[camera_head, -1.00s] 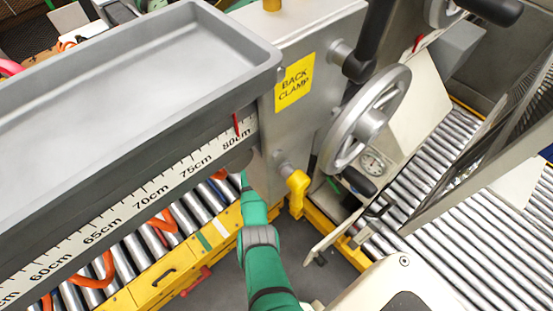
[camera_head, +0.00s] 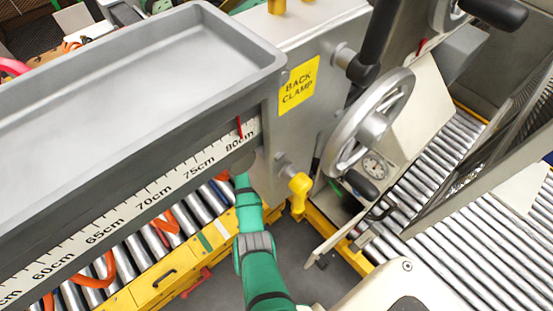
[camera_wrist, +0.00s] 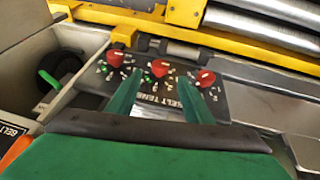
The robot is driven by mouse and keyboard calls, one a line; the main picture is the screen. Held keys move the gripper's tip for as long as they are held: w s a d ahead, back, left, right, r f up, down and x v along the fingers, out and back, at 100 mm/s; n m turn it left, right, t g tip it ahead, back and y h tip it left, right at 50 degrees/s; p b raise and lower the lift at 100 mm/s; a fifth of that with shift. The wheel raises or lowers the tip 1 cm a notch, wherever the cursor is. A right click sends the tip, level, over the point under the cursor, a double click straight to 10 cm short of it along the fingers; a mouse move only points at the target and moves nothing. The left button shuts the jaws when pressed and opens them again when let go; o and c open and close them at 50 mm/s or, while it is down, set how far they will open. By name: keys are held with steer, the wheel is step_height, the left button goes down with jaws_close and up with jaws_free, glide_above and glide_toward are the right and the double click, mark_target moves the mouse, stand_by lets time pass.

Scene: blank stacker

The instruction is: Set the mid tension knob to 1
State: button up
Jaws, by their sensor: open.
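Three red knobs sit in a row on a dark panel (camera_wrist: 222,106) in the wrist view, with small numbers and green dots around them. The mid knob (camera_wrist: 160,68) is flanked by the left knob (camera_wrist: 116,58) and the right knob (camera_wrist: 205,78). In the head view, the knobs and my fingertips are hidden behind the machine.
The grey tray with a centimetre scale (camera_head: 150,203) overhangs my arm. A yellow-handled lever (camera_head: 299,190) and a handwheel (camera_head: 330,150) stand to its right. In the wrist view, a yellow rail (camera_wrist: 250,35) and rollers lie beyond the panel.

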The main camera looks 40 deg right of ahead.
steer(key=shift+v, duration=1.85)
